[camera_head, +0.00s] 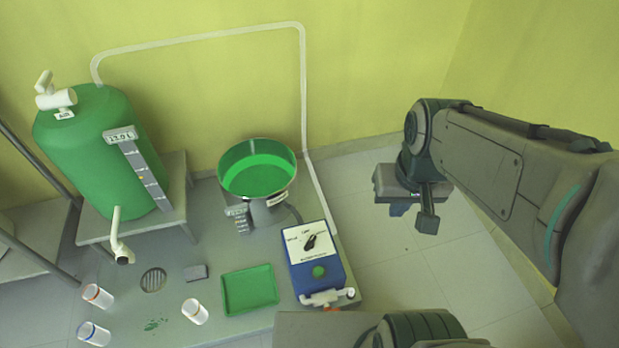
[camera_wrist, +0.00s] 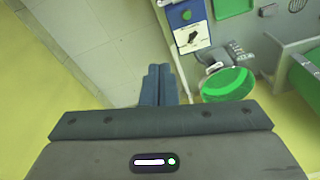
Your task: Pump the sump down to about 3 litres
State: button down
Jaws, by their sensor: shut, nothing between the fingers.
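The sump (camera_head: 258,172) is a round metal vessel with green inside, at the middle of the head view; it also shows in the wrist view (camera_wrist: 228,86). A small grey scale (camera_head: 239,219) stands at its front left. The blue pump box (camera_head: 316,262) stands right of and nearer than the sump, with a black rotary knob (camera_head: 309,242) on a white panel and a green button (camera_head: 319,271). The box also shows in the wrist view (camera_wrist: 187,20). My gripper (camera_head: 427,221) is shut and empty, apart from the box, to its right. It also shows in the wrist view (camera_wrist: 159,84).
A green tank (camera_head: 97,150) with a level scale stands on a grey stand (camera_head: 165,222) at left. A clear pipe (camera_head: 304,90) runs along the wall. A green tray (camera_head: 249,290), several white-bodied jars (camera_head: 194,312) and a drain (camera_head: 153,280) are in front. Floor right of the box is clear.

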jog(key=shift+d, duration=0.1)
jog(key=w+d+f+n+h+b, duration=0.1)
jog(key=w+d+f+n, duration=0.1)
jog(key=w+f+n, duration=0.6)
jog(key=w+d+f+n+h, duration=0.25)
jog(key=w+f, duration=0.35)
jog(key=f, duration=0.5)
jog(key=a+f+n+g+y, duration=0.1)
jog(key=a+f+n+y, duration=0.2)
jog(key=f, duration=0.9)
jog(key=s+a+f+n+g+y+b, duration=0.1)
jog(key=a+f+n+y, duration=0.3)
jog(key=a+f+n, duration=0.3)
jog(key=a+f, duration=0.3)
jog(key=f, duration=0.2)
jog(key=shift+s+n, duration=0.2)
jog(key=shift+n, duration=0.15)
